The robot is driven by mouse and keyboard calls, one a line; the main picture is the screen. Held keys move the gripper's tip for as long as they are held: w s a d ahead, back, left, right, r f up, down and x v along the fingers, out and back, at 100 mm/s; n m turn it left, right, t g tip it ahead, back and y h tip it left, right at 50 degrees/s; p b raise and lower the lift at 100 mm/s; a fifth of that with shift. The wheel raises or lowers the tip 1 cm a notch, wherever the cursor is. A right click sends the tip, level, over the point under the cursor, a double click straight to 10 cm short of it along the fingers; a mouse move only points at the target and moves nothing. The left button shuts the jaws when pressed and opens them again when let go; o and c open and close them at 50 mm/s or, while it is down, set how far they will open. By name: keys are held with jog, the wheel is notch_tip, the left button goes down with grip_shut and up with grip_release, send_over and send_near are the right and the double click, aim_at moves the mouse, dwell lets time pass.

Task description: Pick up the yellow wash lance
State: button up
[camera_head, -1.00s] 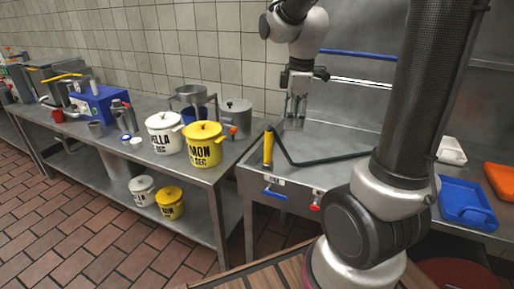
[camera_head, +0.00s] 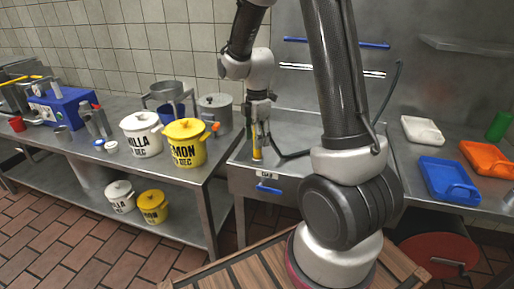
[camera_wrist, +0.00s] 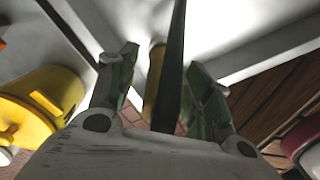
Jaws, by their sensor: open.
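The yellow wash lance (camera_head: 257,152) stands upright at the front left edge of the steel sink, with a dark hose or rod running from it to the right. My gripper (camera_head: 258,116) is just above it, pointing down, its fingers around the lance's upper end. In the wrist view the yellow lance (camera_wrist: 154,85) and a dark rod (camera_wrist: 172,65) pass between the two fingers of my gripper (camera_wrist: 160,85), which are open with gaps on both sides. I cannot tell whether either finger touches it.
A yellow lemon pot (camera_head: 185,145) and a white vanilla pot (camera_head: 141,136) stand on the steel table to the left. A blue tray (camera_head: 448,180), orange tray (camera_head: 487,158) and white tray (camera_head: 422,131) lie at the right. A blue handle (camera_head: 269,189) is on the sink front.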

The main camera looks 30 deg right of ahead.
jog(key=shift+f, duration=0.6)
grip_shut()
jog(key=shift+r, duration=0.15)
